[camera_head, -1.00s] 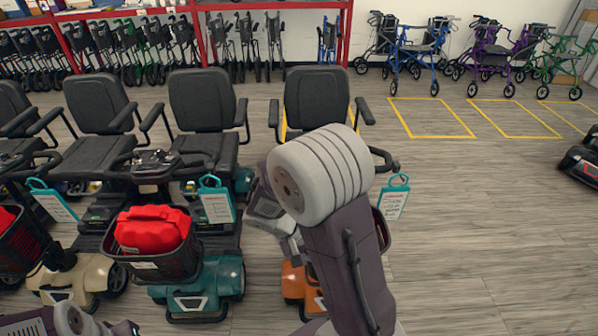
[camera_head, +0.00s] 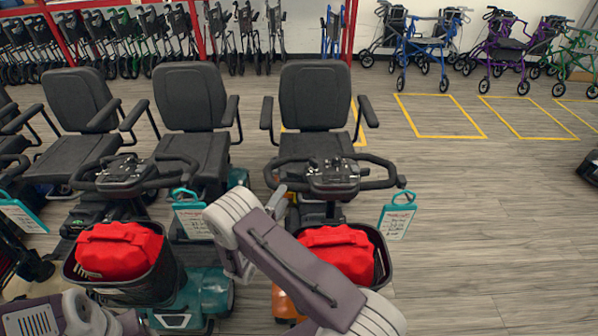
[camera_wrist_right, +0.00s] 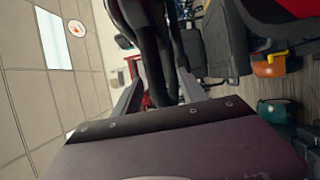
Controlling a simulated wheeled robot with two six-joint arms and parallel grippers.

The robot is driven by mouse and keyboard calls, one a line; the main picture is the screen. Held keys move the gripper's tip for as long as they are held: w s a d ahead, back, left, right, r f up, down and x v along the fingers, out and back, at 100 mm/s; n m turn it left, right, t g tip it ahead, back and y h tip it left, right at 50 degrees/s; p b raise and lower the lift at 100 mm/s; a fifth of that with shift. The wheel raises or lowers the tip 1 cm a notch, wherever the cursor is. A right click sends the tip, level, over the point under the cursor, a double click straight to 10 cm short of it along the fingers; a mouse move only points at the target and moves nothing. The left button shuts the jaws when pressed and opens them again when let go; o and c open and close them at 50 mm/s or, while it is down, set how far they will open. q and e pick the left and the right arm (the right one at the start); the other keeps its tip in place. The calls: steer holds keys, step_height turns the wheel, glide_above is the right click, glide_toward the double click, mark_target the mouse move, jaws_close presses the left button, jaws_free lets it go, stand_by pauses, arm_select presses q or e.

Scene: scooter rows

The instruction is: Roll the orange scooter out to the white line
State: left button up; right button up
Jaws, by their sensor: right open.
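The orange scooter is the rightmost of the row in the head view, with a black seat (camera_head: 316,95), a dark tiller with loop handlebars (camera_head: 335,176) and a red bag (camera_head: 340,252) in its front basket. Only a little orange bodywork (camera_head: 283,304) shows, low behind my right arm. My right gripper (camera_head: 276,196) is near the left end of its handlebar, partly hidden by my wrist. In the right wrist view its fingers (camera_wrist_right: 160,93) are apart, with dark upright parts between or beyond them; contact cannot be told. My left arm shows lower left, its gripper out of frame. No white line shows.
A teal scooter (camera_head: 205,290) with a red bag stands close on the left, with more scooters beyond. A teal tag (camera_head: 397,215) hangs at the orange scooter's right. Yellow floor boxes (camera_head: 440,117) and rollators (camera_head: 425,45) lie at the back right. The floor on the right is open.

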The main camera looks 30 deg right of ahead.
arm_select(q)
steer(key=shift+s+a+r+p, duration=0.35)
steer(key=shift+s+a, duration=0.05)
steer(key=shift+a, duration=0.25)
arm_select(e)
steer(key=r+x, duration=0.1)
steer(key=x, duration=0.6)
steer(key=shift+w+d, duration=0.25)
arm_select(q)
steer(key=shift+d, duration=0.1)
arm_select(e)
steer(key=shift+d, duration=0.1)
jaws_close()
steer(key=shift+f, duration=0.1)
